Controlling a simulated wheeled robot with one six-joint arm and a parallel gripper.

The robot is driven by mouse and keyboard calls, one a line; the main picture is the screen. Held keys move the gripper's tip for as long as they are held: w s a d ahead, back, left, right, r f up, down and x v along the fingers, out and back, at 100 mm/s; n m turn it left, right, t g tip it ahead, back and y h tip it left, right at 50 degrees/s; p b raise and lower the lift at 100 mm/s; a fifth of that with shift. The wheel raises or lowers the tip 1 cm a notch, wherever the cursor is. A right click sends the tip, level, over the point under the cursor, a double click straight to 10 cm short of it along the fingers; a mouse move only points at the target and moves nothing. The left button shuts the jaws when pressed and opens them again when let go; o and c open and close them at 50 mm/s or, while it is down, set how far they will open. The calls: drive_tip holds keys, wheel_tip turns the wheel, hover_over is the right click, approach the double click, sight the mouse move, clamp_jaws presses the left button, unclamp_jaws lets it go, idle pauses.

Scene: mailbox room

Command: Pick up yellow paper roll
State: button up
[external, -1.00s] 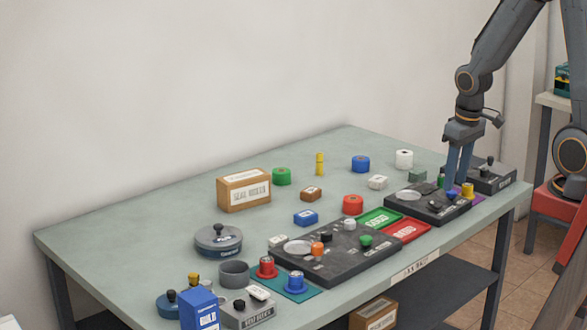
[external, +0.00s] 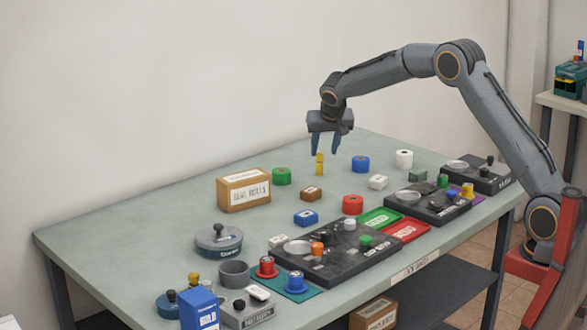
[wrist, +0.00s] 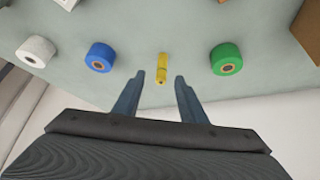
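The yellow paper roll (external: 320,164) is small and slim and stands upright on the grey-green table (external: 130,220), toward its back edge. In the wrist view the yellow roll (wrist: 162,69) shows just beyond the fingertips, in line with the gap between them. My gripper (external: 326,152) is open with its fingers pointing down. In the external view its tips are at about the height of the roll's top or slightly above. In the wrist view my gripper (wrist: 159,78) is empty, with the roll apart from both fingers.
A green roll (external: 281,176) and a blue roll (external: 361,164) stand on either side. A white roll (external: 404,159) is farther right. A seal rolls box (external: 244,191) stands left, and a small brown box (external: 311,194) lies in front. The wall is close behind.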

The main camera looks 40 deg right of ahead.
sight(321, 159)
drive_tip(key=shift+w+d+f, duration=0.25)
drive_tip(key=shift+w+f, duration=0.2)
drive_tip(key=shift+w, duration=0.1)
drive_tip(key=shift+p+x, duration=0.6)
drive_tip(key=shift+x, duration=2.7)
drive_tip(key=shift+a+f, duration=0.1)
drive_tip(key=shift+a, duration=0.1)
clamp_jaws()
